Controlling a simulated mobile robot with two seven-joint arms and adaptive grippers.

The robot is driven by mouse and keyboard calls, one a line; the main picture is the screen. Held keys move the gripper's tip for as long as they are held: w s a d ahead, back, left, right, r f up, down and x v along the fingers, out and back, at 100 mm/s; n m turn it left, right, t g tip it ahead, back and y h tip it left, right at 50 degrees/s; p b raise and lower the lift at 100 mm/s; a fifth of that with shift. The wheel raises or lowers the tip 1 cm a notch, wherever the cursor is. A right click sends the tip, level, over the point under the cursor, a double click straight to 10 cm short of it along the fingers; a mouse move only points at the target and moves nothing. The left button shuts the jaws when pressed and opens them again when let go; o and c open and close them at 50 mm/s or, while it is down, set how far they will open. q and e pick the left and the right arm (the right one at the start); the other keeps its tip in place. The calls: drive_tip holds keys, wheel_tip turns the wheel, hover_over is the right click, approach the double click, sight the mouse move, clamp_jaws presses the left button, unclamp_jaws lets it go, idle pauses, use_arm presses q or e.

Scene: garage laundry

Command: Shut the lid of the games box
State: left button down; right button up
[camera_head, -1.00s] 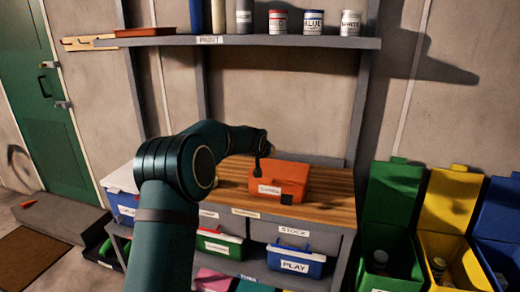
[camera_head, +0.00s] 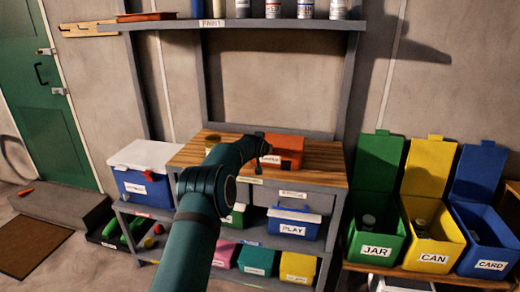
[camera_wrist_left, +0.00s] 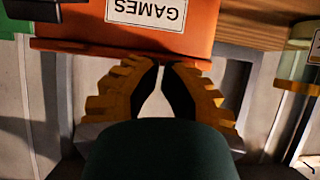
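The orange games box (camera_head: 287,142) stands on the wooden workbench top in the head view, with a white label on its front and a small black part at its front right. Its lid looks down or nearly so, but I cannot tell whether it is fully shut. In the left wrist view the box (camera_wrist_left: 135,35) is close, its GAMES label upside down and a thin orange edge strip below it. My left gripper (camera_wrist_left: 160,67) has its fingertips together at that strip, holding nothing visible; contact is unclear. In the head view its hand (camera_head: 260,146) covers the box's left part. My right gripper is out of view.
A paint shelf (camera_head: 240,24) hangs above. A white-lidded blue box (camera_head: 145,170) is at left, the PLAY box (camera_head: 293,223) below, and open green, yellow and blue bins (camera_head: 430,235) at right.

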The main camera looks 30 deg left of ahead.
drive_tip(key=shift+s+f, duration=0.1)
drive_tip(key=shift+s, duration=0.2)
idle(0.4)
